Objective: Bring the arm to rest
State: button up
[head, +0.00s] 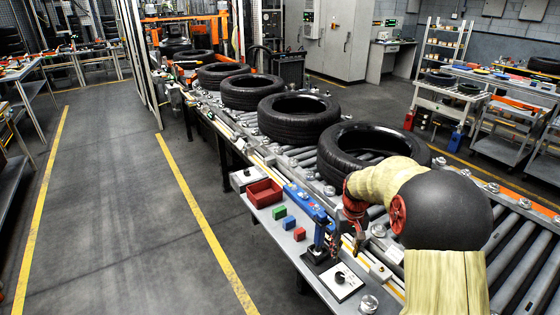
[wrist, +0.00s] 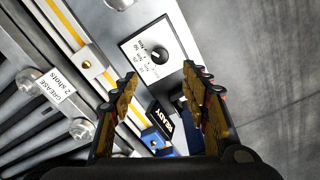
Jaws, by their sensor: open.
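My arm, in a tan cover with a dark rounded joint, reaches over the conveyor at the right of the head view. My gripper (head: 359,242) points down over the edge between the conveyor and the narrow side bench, next to a blue hand-lever device (head: 320,228). In the wrist view my gripper (wrist: 162,84) has its two fingers wide apart with nothing held between them. A white panel with a black knob (wrist: 158,56) lies beyond the fingertips. A black READY sign (wrist: 160,119) and blue parts show between the fingers, partly hidden.
The side bench holds a red bin (head: 264,193), a green block (head: 279,212), a blue block (head: 289,222) and a red block (head: 299,234).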

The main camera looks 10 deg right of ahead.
jog(key=s+a+r+t, duration=0.2)
jog(key=s+a+r, duration=0.3)
jog(key=s, duration=0.4)
jog(key=s+a+r+n+t, duration=0.1)
jog(key=s+a+r, duration=0.4)
jog(key=s+r, duration=0.3)
jog(key=s+a+r+t, duration=0.2)
jog(key=s+a+r, duration=0.4)
jog(key=s, duration=0.4)
jog(key=shift+s+r+t, duration=0.25)
jog(key=shift+r+t, duration=0.05)
jog(key=shift+r, duration=0.45)
